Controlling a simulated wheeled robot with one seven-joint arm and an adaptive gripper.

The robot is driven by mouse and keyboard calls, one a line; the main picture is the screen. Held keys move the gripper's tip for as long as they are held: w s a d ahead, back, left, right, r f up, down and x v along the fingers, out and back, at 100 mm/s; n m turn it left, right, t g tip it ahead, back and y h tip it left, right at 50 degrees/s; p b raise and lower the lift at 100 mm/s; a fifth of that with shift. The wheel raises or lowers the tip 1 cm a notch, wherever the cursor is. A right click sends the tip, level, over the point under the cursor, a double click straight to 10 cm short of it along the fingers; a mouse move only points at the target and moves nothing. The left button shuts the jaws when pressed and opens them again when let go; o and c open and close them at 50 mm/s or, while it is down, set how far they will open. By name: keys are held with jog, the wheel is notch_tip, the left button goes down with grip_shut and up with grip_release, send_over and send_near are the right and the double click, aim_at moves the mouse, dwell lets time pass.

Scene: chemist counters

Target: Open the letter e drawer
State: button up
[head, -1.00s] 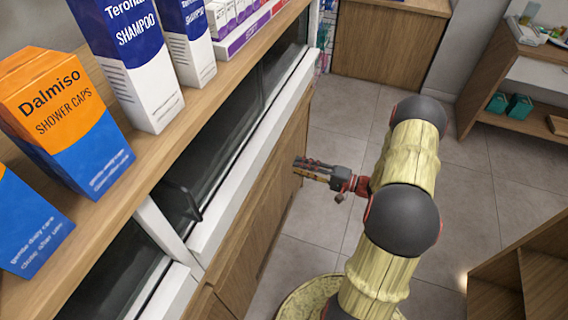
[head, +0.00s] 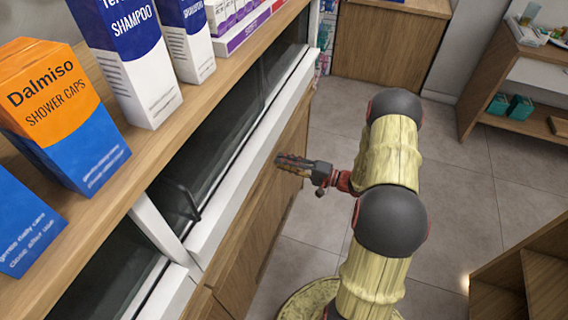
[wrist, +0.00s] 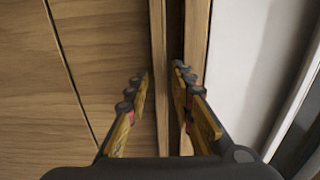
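The wooden drawer fronts (head: 245,262) run along the counter below its white frame, and no letter can be read on them. My gripper (head: 281,161) is beside the counter front in the head view, its fingers pointing at the wood. In the wrist view my gripper (wrist: 161,76) is open, with nothing held. A thin wooden edge (wrist: 158,40) and the dark gap beside it lie in line with the space between the fingertips. I cannot tell whether the fingers touch the wood. A dark seam divides the wooden panels (wrist: 100,40) on the left in the wrist view.
The counter's upper wooden shelf (head: 150,165) carries a shower caps box (head: 62,125), shampoo boxes (head: 128,60) and other cartons. A black handle (head: 180,200) sits on the glass section below. Open tiled floor (head: 455,190) lies right, with a wooden shelf unit (head: 530,280) at lower right.

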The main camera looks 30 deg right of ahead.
grip_shut()
dwell(0.6)
